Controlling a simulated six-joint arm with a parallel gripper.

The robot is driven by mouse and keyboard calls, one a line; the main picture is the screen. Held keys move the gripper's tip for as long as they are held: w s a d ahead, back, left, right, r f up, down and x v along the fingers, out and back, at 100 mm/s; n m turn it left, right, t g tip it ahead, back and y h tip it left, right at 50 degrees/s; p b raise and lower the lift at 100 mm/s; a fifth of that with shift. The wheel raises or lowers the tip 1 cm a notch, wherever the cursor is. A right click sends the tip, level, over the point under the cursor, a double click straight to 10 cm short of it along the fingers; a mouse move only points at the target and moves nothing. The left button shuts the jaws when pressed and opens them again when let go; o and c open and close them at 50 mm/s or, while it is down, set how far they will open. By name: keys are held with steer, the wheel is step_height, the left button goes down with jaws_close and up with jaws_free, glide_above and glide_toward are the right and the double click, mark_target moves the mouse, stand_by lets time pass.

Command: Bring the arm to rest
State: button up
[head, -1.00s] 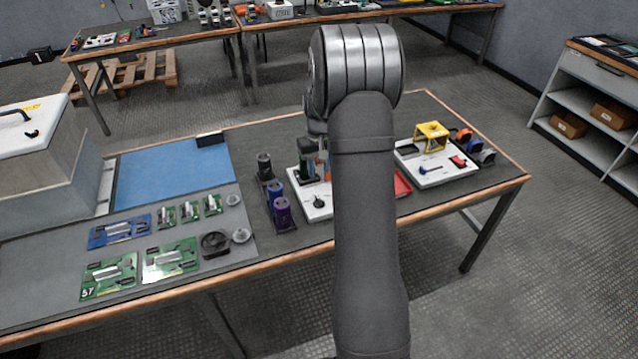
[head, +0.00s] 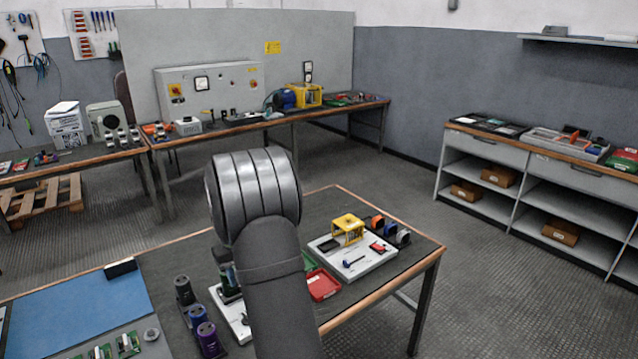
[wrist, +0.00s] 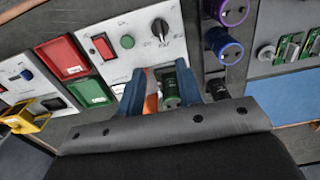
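My arm reaches up through the middle of the head view over the workbench and hides most of my gripper there. In the wrist view my gripper (wrist: 160,94) points down at a white panel (wrist: 180,46) with a red switch, a green button and a black knob. Its two blue fingers stand apart. A green cylinder (wrist: 171,88) shows between them, close to the right finger, with a visible gap to the left finger. An orange part (wrist: 151,104) is also between the fingers. The foot of the green cylinder is hard to make out.
A row of black, blue (wrist: 222,45) and purple (wrist: 228,12) cylinders stands close beside the panel. A blue mat (head: 75,315) is clear.

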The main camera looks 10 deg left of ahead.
step_height(320, 180, down, 15)
steer(key=shift+f, duration=0.2)
steer(key=shift+r, duration=0.1)
stand_by(0.4)
step_height(320, 180, up, 18)
step_height(320, 180, down, 18)
steer(key=shift+n, duration=0.3)
steer(key=n, duration=0.4)
steer(key=shift+n, duration=0.4)
steer(key=n, duration=0.4)
steer(key=shift+n, duration=0.4)
